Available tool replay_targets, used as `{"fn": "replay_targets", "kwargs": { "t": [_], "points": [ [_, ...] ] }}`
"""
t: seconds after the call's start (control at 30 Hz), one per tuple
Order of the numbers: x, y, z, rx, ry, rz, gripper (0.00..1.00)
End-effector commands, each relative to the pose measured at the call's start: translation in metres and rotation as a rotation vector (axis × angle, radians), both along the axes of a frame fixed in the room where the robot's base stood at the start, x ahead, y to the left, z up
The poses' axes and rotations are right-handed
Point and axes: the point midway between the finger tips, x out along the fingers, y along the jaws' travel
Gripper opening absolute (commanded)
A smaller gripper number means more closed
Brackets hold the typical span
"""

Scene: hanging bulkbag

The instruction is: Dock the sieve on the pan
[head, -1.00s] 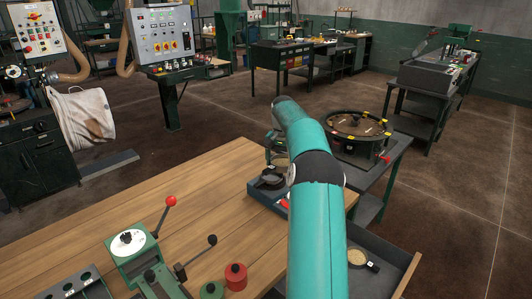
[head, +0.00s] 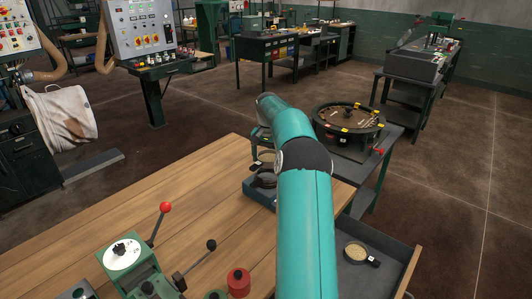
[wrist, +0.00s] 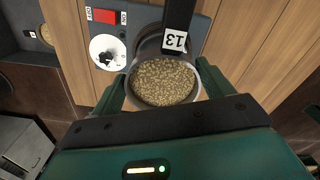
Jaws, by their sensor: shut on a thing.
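My gripper (wrist: 163,86) is shut on a round sieve (wrist: 166,83) filled with tan grain, one green finger on each side of its rim. A black handle labelled 13 (wrist: 175,40) points away from the gripper. The dark round pan (head: 263,181) sits on a blue-grey base (head: 257,194) at the table edge. In the wrist view the pan's dark rim (wrist: 150,46) shows partly behind the sieve, offset toward the handle side. I cannot tell the height gap between them.
The base carries a white dial (wrist: 107,52) and a red switch (wrist: 103,15). An open drawer (head: 385,275) holds another grain-filled dish (head: 356,252). A round drum machine (head: 348,120) stands beyond. Lever devices (head: 140,265) occupy the near table; its middle is bare wood.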

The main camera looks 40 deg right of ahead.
Motion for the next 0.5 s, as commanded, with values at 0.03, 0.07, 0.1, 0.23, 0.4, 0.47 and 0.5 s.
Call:
{"fn": "replay_targets", "kwargs": {
  "t": [0.03,0.07,0.1,0.23,0.4,0.47,0.5],
  "points": [
    [0.0,0.001,-0.006,0.002,0.001,0.001,0.54],
    [0.0,0.001,-0.01,0.002,0.0,0.001,0.54],
    [0.0,0.001,-0.014,0.003,0.0,0.001,0.54],
    [0.001,0.0,-0.026,0.003,-0.001,0.0,0.54],
    [0.002,0.0,-0.035,0.001,0.0,0.0,0.54],
    [0.003,0.0,-0.036,0.001,0.0,0.0,0.54],
    [0.003,0.0,-0.037,0.001,0.0,0.0,0.54]
  ]
}}
